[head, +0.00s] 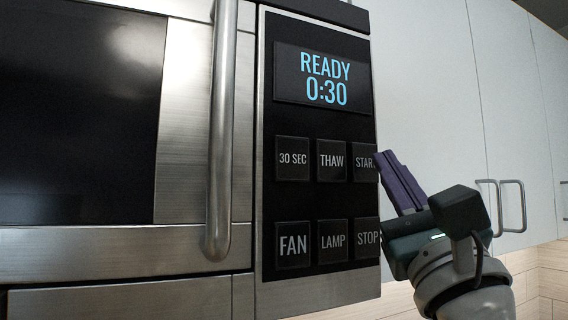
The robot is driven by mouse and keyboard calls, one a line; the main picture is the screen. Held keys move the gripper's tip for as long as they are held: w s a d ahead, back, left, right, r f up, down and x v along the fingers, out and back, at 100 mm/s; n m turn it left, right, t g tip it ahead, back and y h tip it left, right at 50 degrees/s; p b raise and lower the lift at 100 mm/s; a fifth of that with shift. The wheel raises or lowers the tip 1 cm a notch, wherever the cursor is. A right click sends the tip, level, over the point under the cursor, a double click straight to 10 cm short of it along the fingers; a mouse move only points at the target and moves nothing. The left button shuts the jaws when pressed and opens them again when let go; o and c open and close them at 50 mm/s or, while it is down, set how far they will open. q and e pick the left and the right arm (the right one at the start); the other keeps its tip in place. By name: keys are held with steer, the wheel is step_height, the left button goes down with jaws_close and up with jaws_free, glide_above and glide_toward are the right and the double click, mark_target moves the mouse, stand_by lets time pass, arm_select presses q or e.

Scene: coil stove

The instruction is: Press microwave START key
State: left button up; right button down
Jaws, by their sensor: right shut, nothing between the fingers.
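The microwave (190,140) fills the left and middle of the head view, with its door shut. Its black control panel has a display (324,78) reading READY 0:30. The START key (363,161) is at the right end of the upper key row, and its right edge is partly covered by my right gripper's fingertips. My right gripper (379,156) is shut and empty, its purple fingers pointing up and left at that key. I cannot tell whether the tips touch it. My left gripper is not in view.
Other keys are 30 SEC (292,159), THAW (332,160), FAN (293,245), LAMP (333,241) and STOP (367,238), which lies just below START. A vertical door handle (221,130) sticks out left of the panel. Pale cabinets (430,90) with handles stand at the right.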

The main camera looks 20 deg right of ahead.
stand_by(0.5)
steer(key=shift+w, duration=0.15)
steer(key=shift+w+f+b, duration=0.1)
steer(key=shift+b, duration=0.2)
steer(key=shift+w, duration=0.2)
